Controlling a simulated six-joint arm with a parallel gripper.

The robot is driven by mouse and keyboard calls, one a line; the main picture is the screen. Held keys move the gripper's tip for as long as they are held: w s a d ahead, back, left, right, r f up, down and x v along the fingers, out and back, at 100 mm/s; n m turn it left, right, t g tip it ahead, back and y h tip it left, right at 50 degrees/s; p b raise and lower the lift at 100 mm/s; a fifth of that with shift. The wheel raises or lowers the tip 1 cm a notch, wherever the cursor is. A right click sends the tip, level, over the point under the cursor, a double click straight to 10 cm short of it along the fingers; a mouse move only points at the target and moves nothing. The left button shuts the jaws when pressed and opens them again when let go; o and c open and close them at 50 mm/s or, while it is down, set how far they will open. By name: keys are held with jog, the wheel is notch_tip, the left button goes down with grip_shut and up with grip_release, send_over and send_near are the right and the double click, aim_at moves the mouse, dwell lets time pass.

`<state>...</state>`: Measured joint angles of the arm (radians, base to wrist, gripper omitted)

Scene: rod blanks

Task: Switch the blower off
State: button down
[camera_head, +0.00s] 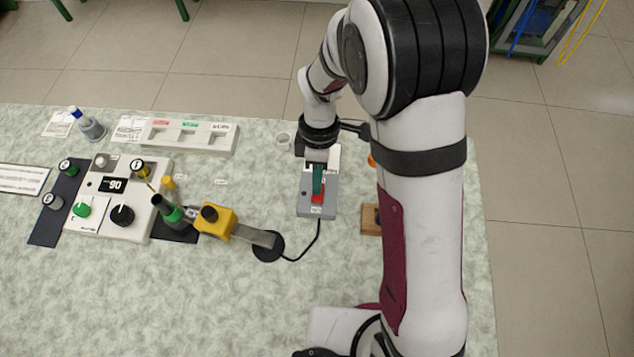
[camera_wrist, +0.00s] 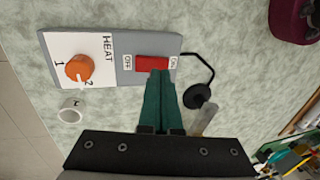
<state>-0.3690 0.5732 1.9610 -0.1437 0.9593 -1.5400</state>
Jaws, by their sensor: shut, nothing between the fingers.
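The grey control box (camera_head: 329,209) stands on the table, with a red rocker switch (camera_head: 317,197) on its top. In the wrist view the box (camera_wrist: 126,78) shows the red switch (camera_wrist: 146,63) between an OFF label at its left and an ON label at its right. An orange knob (camera_wrist: 79,67) marked HEAT is on the same box. My gripper (camera_wrist: 160,73) is shut and empty, its green fingertips over the ON end of the switch. I cannot tell whether they touch it. The fingers hide part of the switch; its tilt is unclear.
A black cable (camera_head: 306,250) runs from the box to a black round base (camera_head: 268,247) with a grey arm and yellow block (camera_head: 214,223). A white panel with knobs (camera_head: 108,226) is at left. A wooden block (camera_head: 370,220) is right of the box. Table in front is clear.

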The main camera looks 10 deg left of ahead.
jog(key=shift+x, duration=0.85)
jog(key=shift+s+f, duration=0.25)
jog(key=shift+f, duration=0.1)
jog(key=shift+w, duration=1)
jog(key=shift+r, duration=0.1)
jog(key=v, duration=1.4)
